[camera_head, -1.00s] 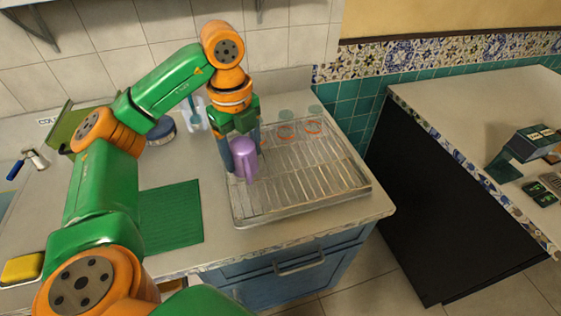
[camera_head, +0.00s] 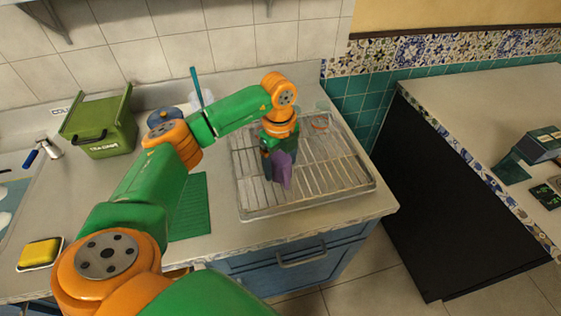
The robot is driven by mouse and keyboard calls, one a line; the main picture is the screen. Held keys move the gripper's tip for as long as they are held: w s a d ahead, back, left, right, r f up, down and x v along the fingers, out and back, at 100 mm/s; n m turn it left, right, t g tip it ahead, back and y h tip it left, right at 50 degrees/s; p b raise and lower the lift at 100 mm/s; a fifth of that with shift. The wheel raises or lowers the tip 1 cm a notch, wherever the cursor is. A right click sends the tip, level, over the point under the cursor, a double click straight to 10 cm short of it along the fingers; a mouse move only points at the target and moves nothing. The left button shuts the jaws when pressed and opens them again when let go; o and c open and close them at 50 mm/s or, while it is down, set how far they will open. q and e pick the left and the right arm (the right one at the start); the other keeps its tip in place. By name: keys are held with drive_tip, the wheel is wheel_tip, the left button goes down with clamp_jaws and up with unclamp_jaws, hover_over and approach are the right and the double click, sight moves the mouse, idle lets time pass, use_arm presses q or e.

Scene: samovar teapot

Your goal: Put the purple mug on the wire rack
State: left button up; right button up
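The purple mug (camera_head: 284,172) is over the left part of the wire rack (camera_head: 325,175), which sits in a metal tray on the counter. My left gripper (camera_head: 270,166) points down at the mug, with a dark finger on its left side. The gripper and wrist cover part of the mug. The mug looks tilted, and I cannot tell whether it touches the rack. The fingers' hold on the mug is partly hidden. My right gripper is not in the view.
A green mat (camera_head: 190,210) lies left of the rack. A green bin (camera_head: 103,125) and a yellow sponge (camera_head: 40,253) are farther left. The rack's right half is clear.

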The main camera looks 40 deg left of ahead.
sight(280, 157)
use_arm(q)
drive_tip(key=shift+o, duration=0.4)
drive_tip(key=shift+r, duration=0.15)
drive_tip(key=shift+r, duration=0.25)
wheel_tip(280, 157, up, 6)
drive_tip(key=shift+b, duration=0.7)
drive_tip(key=r, duration=0.2)
drive_tip(key=r+p, duration=0.1)
drive_tip(key=r, duration=0.2)
drive_tip(key=shift+s+r, duration=0.2)
drive_tip(key=shift+r, duration=0.1)
drive_tip(key=shift+f, duration=0.1)
